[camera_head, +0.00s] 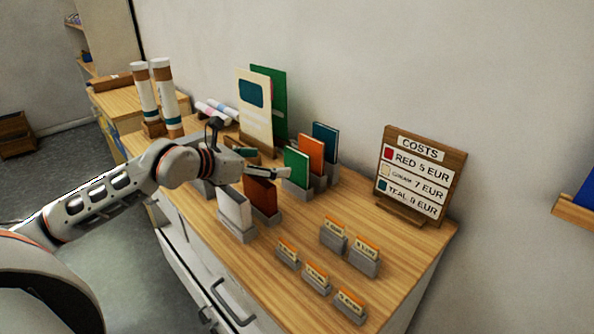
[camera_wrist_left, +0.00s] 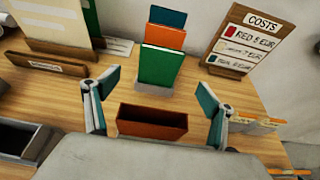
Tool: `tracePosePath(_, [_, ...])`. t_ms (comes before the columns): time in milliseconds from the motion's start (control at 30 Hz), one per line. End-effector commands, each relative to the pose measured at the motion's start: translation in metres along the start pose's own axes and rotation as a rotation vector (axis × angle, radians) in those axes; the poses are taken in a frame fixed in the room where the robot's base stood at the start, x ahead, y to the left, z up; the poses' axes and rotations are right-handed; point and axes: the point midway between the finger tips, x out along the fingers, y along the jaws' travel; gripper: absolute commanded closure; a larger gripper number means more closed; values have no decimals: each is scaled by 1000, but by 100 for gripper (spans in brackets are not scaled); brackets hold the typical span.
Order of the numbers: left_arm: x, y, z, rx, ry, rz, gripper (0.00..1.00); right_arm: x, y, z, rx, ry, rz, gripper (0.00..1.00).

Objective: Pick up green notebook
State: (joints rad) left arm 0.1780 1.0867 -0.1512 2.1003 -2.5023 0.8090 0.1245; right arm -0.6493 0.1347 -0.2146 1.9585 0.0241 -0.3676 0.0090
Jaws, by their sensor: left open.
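The green notebook (camera_head: 296,168) stands upright in a small grey holder on the wooden cabinet top. In the left wrist view the green notebook (camera_wrist_left: 160,66) is straight ahead, beyond and between the two fingers. My left gripper (camera_head: 280,173) is open and empty just in front of it; in the head view it overlaps the notebook's left edge. The left gripper's fingers (camera_wrist_left: 158,88) are spread wide in the wrist view. I cannot tell whether they touch anything. My right gripper is in neither view.
A brown notebook (camera_head: 261,195) stands below my left gripper, beside a white one (camera_head: 235,208). Orange (camera_head: 311,153) and teal (camera_head: 325,138) notebooks stand behind the green one. A costs sign (camera_head: 420,175) and small card holders (camera_head: 316,279) are to the right.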

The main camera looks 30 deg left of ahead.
Motion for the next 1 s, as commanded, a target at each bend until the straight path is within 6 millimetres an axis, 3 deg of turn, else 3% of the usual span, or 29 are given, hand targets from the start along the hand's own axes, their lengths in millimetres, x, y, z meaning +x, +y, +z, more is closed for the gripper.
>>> tracePosePath(300, [37,0,18,-2,-2,0,17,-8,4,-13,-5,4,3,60])
tracePosePath(600, [54,-1,24,0,-1,-1,17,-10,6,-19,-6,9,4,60])
tracePosePath(767, [74,-2,34,-1,-1,-2,17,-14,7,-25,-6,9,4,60])
tracePosePath(1000, [100,-1,31,1,0,-1,17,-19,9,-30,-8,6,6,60])
